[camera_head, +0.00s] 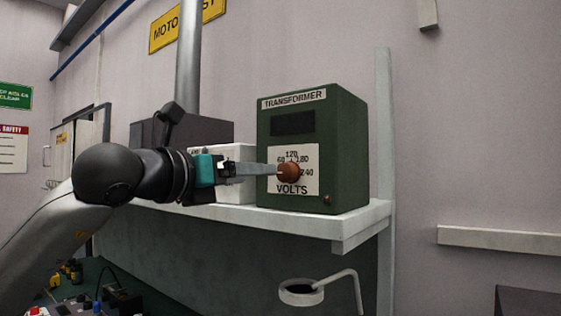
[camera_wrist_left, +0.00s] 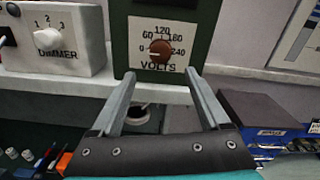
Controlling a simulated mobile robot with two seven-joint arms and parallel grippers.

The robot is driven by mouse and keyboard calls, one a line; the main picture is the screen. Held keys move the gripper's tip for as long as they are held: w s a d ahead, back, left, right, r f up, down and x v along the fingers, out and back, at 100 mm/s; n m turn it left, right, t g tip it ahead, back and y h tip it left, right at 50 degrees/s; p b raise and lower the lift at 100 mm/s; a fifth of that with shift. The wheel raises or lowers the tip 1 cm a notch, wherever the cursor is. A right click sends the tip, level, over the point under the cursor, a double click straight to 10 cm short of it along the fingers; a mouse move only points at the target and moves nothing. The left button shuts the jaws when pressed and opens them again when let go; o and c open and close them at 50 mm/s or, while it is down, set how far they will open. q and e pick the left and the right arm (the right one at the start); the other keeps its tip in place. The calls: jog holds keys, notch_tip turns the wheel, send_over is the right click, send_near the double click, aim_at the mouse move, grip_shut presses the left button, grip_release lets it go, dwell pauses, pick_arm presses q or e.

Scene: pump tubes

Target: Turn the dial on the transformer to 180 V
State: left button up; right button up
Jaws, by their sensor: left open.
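The green transformer (camera_head: 340,150) stands on a shelf, its front panel facing me. Its round brown-red dial (camera_head: 288,172) sits on a white VOLTS scale marked 0, 60, 120, 180 and 240. In the left wrist view the dial (camera_wrist_left: 161,51) shows whole; a faint line on it seems to point left, towards 0. My left gripper (camera_head: 275,171) is in front of the scale. In the wrist view its two fingers (camera_wrist_left: 160,72) are apart and empty, their tips just below the dial on either side. I cannot tell whether they touch it. My right gripper is not in view.
A white dimmer box (camera_wrist_left: 54,40) stands left of the transformer on the white shelf (camera_head: 300,218). A ring holder (camera_head: 301,292) is below the shelf. A dark workbench with small items (camera_head: 100,295) lies lower left. A vertical post (camera_head: 384,150) stands right of the transformer.

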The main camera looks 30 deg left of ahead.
aim_at(283, 174)
pick_arm(q)
jog(key=w+p, duration=0.1)
jog(key=w, duration=0.1)
jog(key=w+p, duration=0.2)
jog(key=w, duration=0.1)
jog(key=w+p, duration=0.1)
jog(key=w, duration=0.1)
jog(key=shift+w+d+r, duration=0.15)
jog(key=shift+w+d, duration=0.2)
jog(key=shift+w, duration=0.05)
jog(key=shift+w+p, duration=0.55)
jog(key=shift+w, duration=0.25)
grip_shut()
